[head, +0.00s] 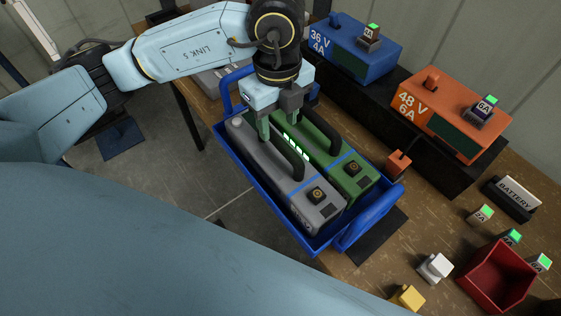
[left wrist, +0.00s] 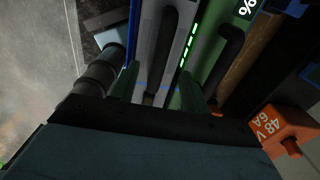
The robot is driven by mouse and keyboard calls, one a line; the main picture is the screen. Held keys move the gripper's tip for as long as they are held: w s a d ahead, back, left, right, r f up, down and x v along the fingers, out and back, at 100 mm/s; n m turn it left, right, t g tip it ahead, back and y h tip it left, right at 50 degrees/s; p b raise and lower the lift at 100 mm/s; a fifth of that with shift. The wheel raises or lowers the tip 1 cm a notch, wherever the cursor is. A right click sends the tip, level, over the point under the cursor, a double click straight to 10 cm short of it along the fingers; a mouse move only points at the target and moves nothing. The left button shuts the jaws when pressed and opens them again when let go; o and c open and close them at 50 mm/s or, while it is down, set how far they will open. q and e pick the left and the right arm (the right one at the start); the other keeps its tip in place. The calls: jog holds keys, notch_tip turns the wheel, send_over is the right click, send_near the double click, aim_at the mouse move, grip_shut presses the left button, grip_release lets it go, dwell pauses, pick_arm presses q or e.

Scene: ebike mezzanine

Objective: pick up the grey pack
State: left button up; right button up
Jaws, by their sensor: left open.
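The grey pack (head: 257,150) lies in a blue tray (head: 232,150), beside a green pack (head: 322,140) on its right. Each pack has a black carry handle on top. My left gripper (head: 278,126) points down, open, over the far part of the grey pack. In the left wrist view, the two fingers of my gripper (left wrist: 160,88) stand apart on either side of the grey pack's (left wrist: 184,45) handle (left wrist: 166,50). I cannot tell how low they reach on the handle. The green pack (left wrist: 213,85) is close to the right finger. My right gripper is not in view.
A blue charger (head: 350,50) and an orange charger (head: 450,115) stand on a dark shelf behind the tray. A red bin (head: 495,280), a battery sign (head: 513,197) and several small blocks are on the wooden bench at right. Grey floor shows left of the tray.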

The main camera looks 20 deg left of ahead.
aim_at(281, 139)
pick_arm(q)
jog(key=shift+f, duration=1.2)
jog(key=f, duration=0.4)
jog(key=shift+s+d+f, duration=0.1)
jog(key=shift+d+f, duration=0.15)
jog(key=shift+f, duration=0.15)
jog(key=shift+c, duration=0.6)
grip_shut()
jog(key=shift+w+r, duration=0.2)
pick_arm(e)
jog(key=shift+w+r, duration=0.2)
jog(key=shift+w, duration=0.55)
